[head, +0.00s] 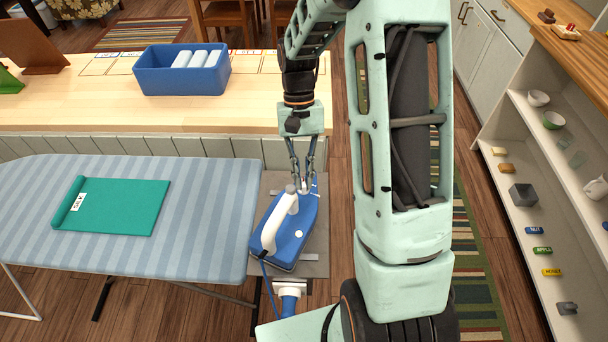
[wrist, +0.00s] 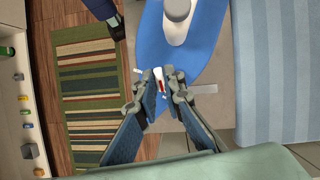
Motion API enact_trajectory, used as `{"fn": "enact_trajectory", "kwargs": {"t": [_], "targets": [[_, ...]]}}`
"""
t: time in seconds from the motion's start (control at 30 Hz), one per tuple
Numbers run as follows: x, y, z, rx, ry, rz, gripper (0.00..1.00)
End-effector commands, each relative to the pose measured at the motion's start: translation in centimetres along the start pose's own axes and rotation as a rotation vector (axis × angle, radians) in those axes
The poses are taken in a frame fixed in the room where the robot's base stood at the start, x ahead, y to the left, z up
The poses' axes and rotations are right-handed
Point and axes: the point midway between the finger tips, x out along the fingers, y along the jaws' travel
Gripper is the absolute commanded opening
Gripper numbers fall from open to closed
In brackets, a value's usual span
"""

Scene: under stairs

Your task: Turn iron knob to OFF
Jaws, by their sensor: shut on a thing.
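The blue iron (head: 290,232) with its white handle (head: 279,222) rests on a grey plate (head: 318,262) at the right end of the ironing board. In the wrist view the iron (wrist: 205,52) fills the upper middle. Its small white knob (wrist: 158,74) carries a red mark and sits near one end of the iron's top. My gripper (head: 304,183) points down at that end. In the wrist view my gripper (wrist: 160,88) has its two fingers shut on the knob, one on each side. Small pale marks lie around the knob; they are too small to read.
The striped ironing board (head: 205,225) holds a folded green cloth (head: 115,206) with a tag. Behind it a wooden counter (head: 60,108) bears a blue bin (head: 182,80). A shelf unit (head: 540,200) with small items stands at the right. A blue cord hangs from the iron.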

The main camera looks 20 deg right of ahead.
Motion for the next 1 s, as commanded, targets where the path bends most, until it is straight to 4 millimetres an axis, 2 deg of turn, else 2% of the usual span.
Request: {"fn": "enact_trajectory", "kwargs": {"t": [0.7,1.0], "targets": [[0.02,-0.48,0.11,-0.625,0.002,0.26,0.0],[0.06,-0.57,0.21,-0.828,0.002,0.343,0.0]]}}
